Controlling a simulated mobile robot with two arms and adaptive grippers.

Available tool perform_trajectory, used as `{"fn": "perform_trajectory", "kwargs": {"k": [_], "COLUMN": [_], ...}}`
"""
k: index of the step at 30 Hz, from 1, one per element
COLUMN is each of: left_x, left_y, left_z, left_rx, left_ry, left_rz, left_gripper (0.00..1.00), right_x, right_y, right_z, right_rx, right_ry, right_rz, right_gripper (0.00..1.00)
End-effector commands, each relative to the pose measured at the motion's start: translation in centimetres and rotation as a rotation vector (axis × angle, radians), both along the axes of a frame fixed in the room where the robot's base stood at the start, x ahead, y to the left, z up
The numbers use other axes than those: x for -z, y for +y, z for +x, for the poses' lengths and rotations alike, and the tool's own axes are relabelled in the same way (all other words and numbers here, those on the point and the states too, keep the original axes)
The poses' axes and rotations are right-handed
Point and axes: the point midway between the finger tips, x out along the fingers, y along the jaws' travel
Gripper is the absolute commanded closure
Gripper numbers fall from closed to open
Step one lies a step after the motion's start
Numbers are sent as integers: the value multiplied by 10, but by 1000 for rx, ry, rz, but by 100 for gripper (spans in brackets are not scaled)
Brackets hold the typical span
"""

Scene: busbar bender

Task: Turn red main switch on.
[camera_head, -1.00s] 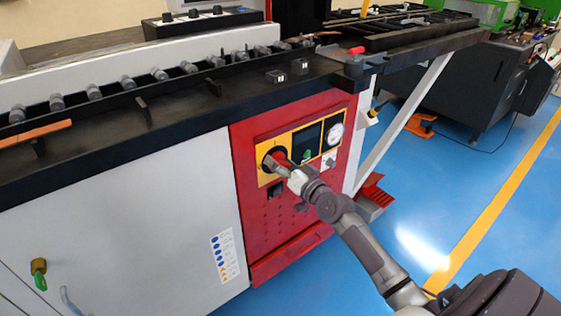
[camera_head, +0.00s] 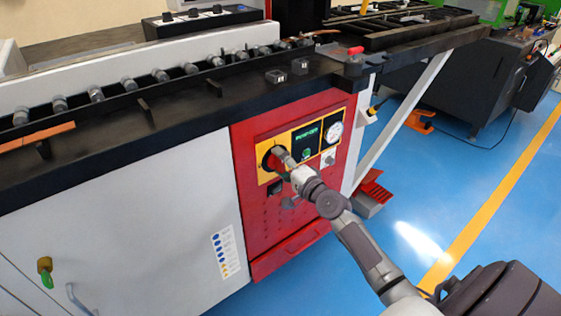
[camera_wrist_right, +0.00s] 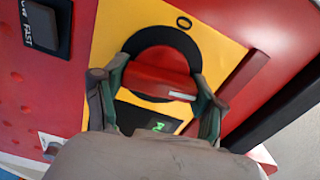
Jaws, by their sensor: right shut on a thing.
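The red main switch (camera_head: 274,165) is a rotary knob on a black round base, on a yellow plate in the red machine panel. It also shows in the right wrist view (camera_wrist_right: 158,80), its white line toward the right. My right gripper (camera_head: 279,155) is shut on the knob, with one finger on each side in the wrist view (camera_wrist_right: 160,72). A "0" mark shows above the base there. The display (camera_head: 306,136) beside the switch is lit with green text that seems to read "PUMP OFF". In the head view the gripper hides part of the knob. My left gripper is out of view.
A round gauge (camera_head: 334,132) and a green button (camera_head: 305,152) sit right of the switch. A black switch (camera_head: 276,187) is below it. The black worktop (camera_head: 190,110) juts out above the panel.

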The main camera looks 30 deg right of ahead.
Motion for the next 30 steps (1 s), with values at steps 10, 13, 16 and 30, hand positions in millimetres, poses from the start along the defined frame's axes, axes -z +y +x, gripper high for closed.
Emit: {"fn": "perform_trajectory", "kwargs": {"k": [10,13,16,30], "left_x": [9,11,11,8], "left_y": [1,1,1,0], "left_z": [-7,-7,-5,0], "left_rx": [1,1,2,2], "left_ry": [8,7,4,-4], "left_rz": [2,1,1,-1], "left_gripper": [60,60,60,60], "right_x": [0,0,0,0], "right_y": [-1,-2,-1,-1], "right_z": [0,0,0,0], "right_rx": [3,3,3,2], "right_ry": [8,10,10,10], "right_rz": [126,140,147,148], "right_gripper": [64,64,64,6]}}
